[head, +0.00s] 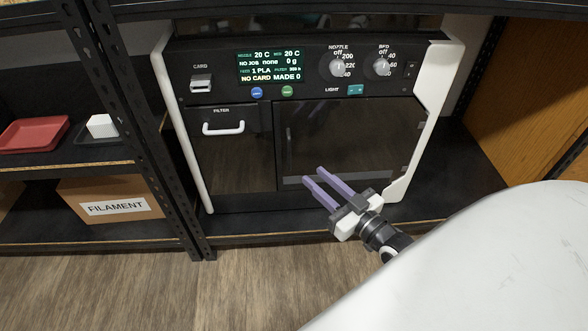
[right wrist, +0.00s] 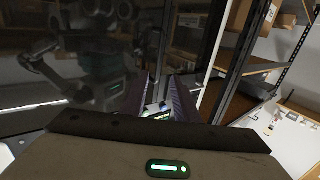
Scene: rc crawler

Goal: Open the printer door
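The printer (head: 310,45) stands on a black shelf, with a dark glossy door (head: 350,125) on its right front. The door looks shut, with a lighter strip along its bottom. My right gripper (head: 314,175) is in front of the door's lower part, its two purple fingers pointing up and left with a gap between them. I cannot tell whether the tips touch the door. In the right wrist view, the fingers (right wrist: 167,95) are apart with no held object clear between them. A dark surface at left there mirrors my body. My left gripper is not in view.
A filter compartment with a white handle (head: 223,128) is left of the door. Knobs (head: 338,68) and a lit screen (head: 270,66) are above. A black rack post (head: 140,120) stands left, near a filament box (head: 112,200). A wooden panel (head: 540,90) is at right.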

